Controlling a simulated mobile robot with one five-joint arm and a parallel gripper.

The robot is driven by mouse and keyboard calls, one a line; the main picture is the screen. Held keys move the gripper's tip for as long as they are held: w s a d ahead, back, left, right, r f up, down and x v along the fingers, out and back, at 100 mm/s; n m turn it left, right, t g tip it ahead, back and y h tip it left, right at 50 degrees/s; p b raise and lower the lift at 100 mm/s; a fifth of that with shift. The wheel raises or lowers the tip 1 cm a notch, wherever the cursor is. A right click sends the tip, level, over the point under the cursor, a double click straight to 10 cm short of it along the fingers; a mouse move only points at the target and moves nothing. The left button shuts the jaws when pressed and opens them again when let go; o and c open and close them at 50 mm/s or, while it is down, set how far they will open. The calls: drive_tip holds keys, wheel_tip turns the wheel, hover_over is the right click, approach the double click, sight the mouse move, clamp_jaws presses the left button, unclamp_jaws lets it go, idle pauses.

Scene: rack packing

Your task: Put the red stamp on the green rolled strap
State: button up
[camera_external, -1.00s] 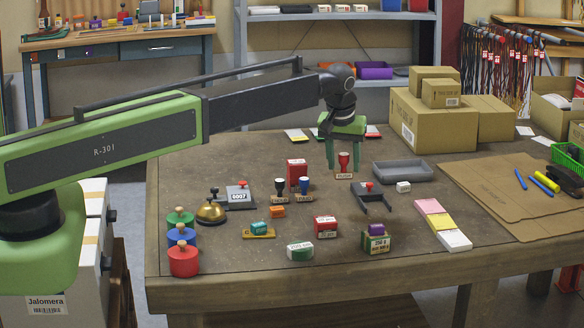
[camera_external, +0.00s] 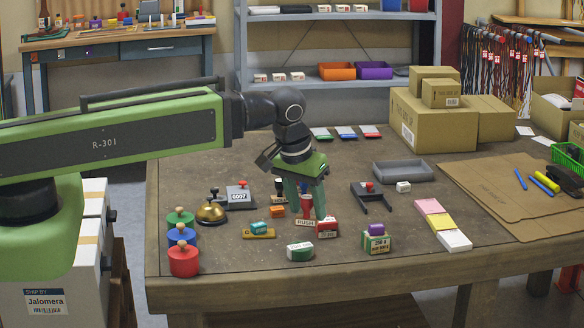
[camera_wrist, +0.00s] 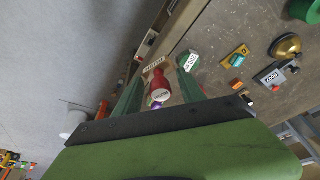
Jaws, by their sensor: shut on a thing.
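My gripper (camera_external: 305,201) is shut on the red stamp (camera_external: 306,211) and holds it upright, base down, over the middle of the table. In the wrist view the red stamp (camera_wrist: 159,84) sits between the two green fingers. The green rolled strap (camera_external: 300,251), a small green and white piece with a label, lies on the table in front of the stamp and slightly left. It also shows in the wrist view (camera_wrist: 188,61), beside a fingertip. Nothing rests on its top. I cannot tell exactly how high the stamp is above the table.
A red labelled piece (camera_external: 327,228) lies close to the right of the stamp. A green piece with a purple block on top (camera_external: 377,243) stands farther right. A teal block on a yellow base (camera_external: 259,230) is at left. The front table edge (camera_external: 330,285) is clear.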

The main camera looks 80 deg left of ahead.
drive_tip(key=a+f+b, duration=0.2)
drive_tip(key=a, duration=0.1)
drive_tip(key=a+f+b, duration=0.2)
drive_tip(key=a, duration=0.2)
drive_tip(key=w+a+f+b, duration=0.1)
drive_tip(key=a+f+b, duration=0.2)
drive_tip(key=a, duration=0.1)
drive_tip(key=shift+a, duration=0.4)
wheel_tip(320, 180, down, 4)
drive_tip(key=b, duration=0.4)
drive_tip(key=shift+f, duration=0.25)
drive_tip(key=shift+r, duration=0.25)
drive_tip(key=shift+f, duration=0.1)
drive_tip(key=o, duration=1.3)
drive_tip(key=shift+o, duration=0.2)
